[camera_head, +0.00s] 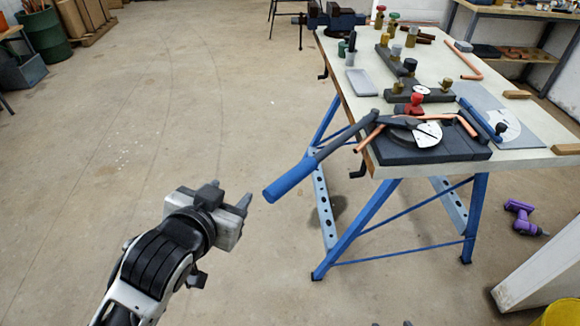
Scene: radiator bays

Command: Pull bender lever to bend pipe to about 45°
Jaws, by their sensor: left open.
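The pipe bender (438,148) sits on the near corner of the workbench, with a white dial and a red knob. Its lever (290,178) has a blue grip and sticks out past the bench's left edge, sloping down toward the front. A copper pipe (369,139) runs through the bender; its right part (463,122) is bent, with the angle hard to judge. My left gripper (228,201) is open and empty over the floor, left of the lever's blue end and apart from it.
The workbench (551,140) holds small fittings, a grey tray (361,82), another bent copper pipe (464,66) and a vise (333,16). Blue legs stand below the lever. A purple drill (524,217) lies on the floor. The floor left of the bench is clear.

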